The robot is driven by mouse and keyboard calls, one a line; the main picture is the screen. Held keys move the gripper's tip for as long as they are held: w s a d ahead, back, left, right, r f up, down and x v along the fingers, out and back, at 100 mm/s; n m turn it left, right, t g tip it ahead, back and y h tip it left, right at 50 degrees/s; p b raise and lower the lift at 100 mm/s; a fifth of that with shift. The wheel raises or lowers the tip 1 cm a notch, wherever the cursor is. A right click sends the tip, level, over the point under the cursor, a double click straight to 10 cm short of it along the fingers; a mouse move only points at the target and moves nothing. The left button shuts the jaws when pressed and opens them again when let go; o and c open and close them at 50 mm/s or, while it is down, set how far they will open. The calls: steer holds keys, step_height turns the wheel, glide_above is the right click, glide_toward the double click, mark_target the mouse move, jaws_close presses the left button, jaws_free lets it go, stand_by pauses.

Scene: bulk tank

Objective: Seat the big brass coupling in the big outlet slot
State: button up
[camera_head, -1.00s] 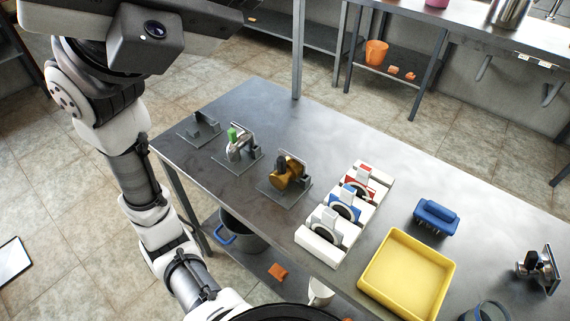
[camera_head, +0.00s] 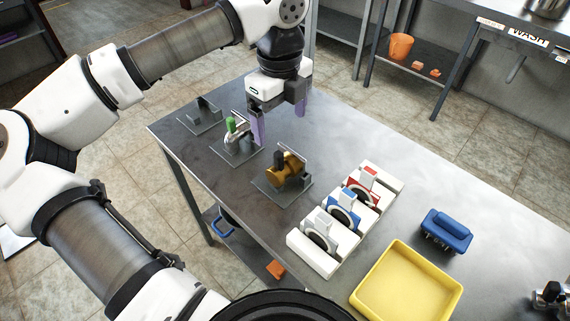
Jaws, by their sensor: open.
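The big brass coupling (camera_head: 285,172), with a dark upright lever, sits on a grey base plate (camera_head: 270,190) with a bracket, on the metal table. My gripper (camera_head: 278,118) hangs over the table behind it, fingers down, open with nothing between the purple fingertips. It is apart from the coupling. A grey bracket plate (camera_head: 203,113) at the far left is empty. No label shows which place is the big outlet slot.
Beyond are a yellow tray (camera_head: 407,285), a blue brush-like block (camera_head: 447,230) and a cut-off metal fitting (camera_head: 550,298). The table behind the rack is clear.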

mark_target(282, 158)
step_height(282, 158, down, 7)
steer(key=shift+d+f+p, duration=0.1)
steer(key=shift+f+p, duration=0.1)
steer(key=shift+p, duration=0.35)
steer(key=shift+w+f+p, duration=0.25)
steer(key=shift+f+p, duration=0.25)
steer(key=shift+f, duration=0.8)
steer(key=shift+w+f+p, duration=0.2)
steer(key=shift+f+p, duration=0.3)
steer(key=shift+f, duration=0.8)
steer(key=c, duration=1.4)
steer(key=shift+o, duration=0.2)
steer(key=shift+r, duration=0.1)
